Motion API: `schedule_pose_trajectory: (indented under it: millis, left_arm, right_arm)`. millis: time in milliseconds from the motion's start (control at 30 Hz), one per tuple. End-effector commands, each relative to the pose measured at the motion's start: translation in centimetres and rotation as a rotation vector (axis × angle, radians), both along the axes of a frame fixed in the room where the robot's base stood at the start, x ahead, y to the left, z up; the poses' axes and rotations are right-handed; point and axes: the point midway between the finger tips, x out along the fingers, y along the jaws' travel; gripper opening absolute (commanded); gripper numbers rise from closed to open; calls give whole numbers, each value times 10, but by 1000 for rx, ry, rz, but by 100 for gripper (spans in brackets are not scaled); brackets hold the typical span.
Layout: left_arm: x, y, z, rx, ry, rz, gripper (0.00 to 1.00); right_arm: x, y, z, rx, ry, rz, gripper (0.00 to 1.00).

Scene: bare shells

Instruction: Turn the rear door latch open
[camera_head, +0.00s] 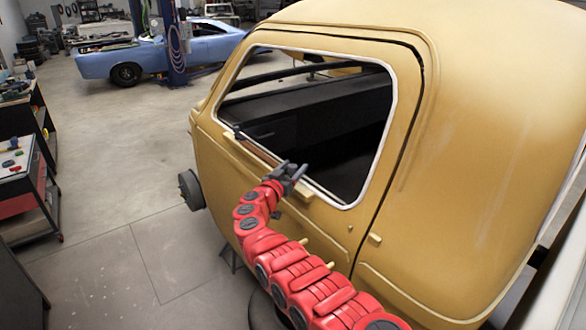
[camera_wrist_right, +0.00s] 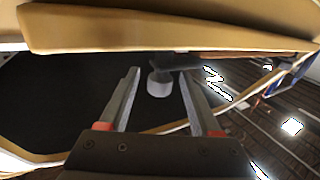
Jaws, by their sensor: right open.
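The rear door (camera_head: 235,165) is a tan panel with a large window opening in a pale frame. What looks like its latch is a small dark lever (camera_head: 238,133) at the left end of a brown strip on the inner sill. In the right wrist view, a dark lever with a pale grey round base (camera_wrist_right: 158,86) shows beyond and between my fingers, with a gap on both sides. My right gripper (camera_head: 293,171) is open and empty at the lower edge of the window opening, to the right of the lever. My left gripper is out of view.
The tan body shell (camera_head: 480,130) fills the right side. The window's lower frame (camera_head: 325,194) runs close to my right gripper. A tool cart (camera_head: 20,165) stands at the left, and a blue car (camera_head: 160,55) at the back. The floor between is clear.

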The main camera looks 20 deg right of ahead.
Motion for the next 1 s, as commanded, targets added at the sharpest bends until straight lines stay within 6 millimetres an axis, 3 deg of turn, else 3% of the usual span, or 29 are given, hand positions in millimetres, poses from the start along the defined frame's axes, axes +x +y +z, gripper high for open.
schedule_pose_trajectory:
  millis: [300, 667, 1000]
  left_arm:
    - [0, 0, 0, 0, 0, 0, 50]
    - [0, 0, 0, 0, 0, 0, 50]
    - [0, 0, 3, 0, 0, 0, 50]
  right_arm:
    - [1, -1, 0, 1, 1, 0, 64]
    - [1, -1, 0, 0, 1, 0, 0]
    - [1, -2, 1, 0, 2, 9, 0]
